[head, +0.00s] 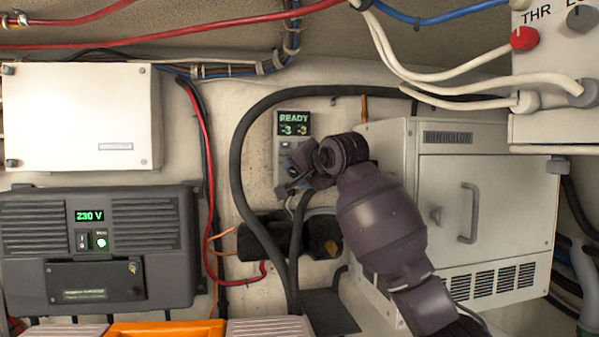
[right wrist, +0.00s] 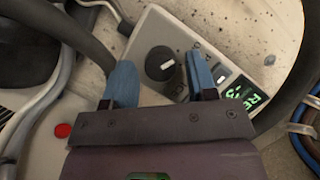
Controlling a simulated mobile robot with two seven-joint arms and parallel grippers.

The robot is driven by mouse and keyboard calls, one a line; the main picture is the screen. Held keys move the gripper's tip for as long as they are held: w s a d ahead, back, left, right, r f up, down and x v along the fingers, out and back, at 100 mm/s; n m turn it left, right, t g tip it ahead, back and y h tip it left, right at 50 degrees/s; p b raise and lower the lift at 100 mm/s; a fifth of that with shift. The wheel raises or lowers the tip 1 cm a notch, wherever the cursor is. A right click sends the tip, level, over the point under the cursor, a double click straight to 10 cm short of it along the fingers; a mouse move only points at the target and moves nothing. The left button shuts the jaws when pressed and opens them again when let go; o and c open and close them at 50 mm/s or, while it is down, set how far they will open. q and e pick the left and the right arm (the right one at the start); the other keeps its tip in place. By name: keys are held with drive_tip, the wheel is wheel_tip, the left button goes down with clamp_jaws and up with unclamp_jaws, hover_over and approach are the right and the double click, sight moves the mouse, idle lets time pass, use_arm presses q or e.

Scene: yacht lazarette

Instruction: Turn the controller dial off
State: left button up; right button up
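The controller (head: 279,150) is a small pale box on the back wall, with a green-lit screen (head: 294,123) reading READY at its top. Its lower part is hidden behind my right gripper (head: 292,182) in the head view. In the right wrist view, the round black dial (right wrist: 160,62) with a light mark sits on the controller's face (right wrist: 206,50). The two blue fingers of my right gripper (right wrist: 160,70) are apart, one on each side of the dial. I cannot tell whether they touch it. My left gripper is not in view.
A thick black hose (head: 236,160) loops close around the controller. A pale cabinet (head: 395,150) with a handle stands to the right. A dark inverter (head: 150,240) showing 230 V and a white box (head: 80,115) are on the left. Cables run along the top.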

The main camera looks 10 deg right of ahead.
drive_tip(key=shift+o, duration=0.3)
use_arm(q)
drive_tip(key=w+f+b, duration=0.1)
drive_tip(key=b, duration=0.1)
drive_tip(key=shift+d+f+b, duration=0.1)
drive_tip(key=shift+b, duration=0.25)
use_arm(e)
drive_tip(key=v, duration=1)
drive_tip(key=shift+s+r, duration=0.2)
drive_tip(key=shift+s, duration=0.2)
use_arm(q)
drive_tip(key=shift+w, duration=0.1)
use_arm(e)
drive_tip(key=shift+d, duration=0.1)
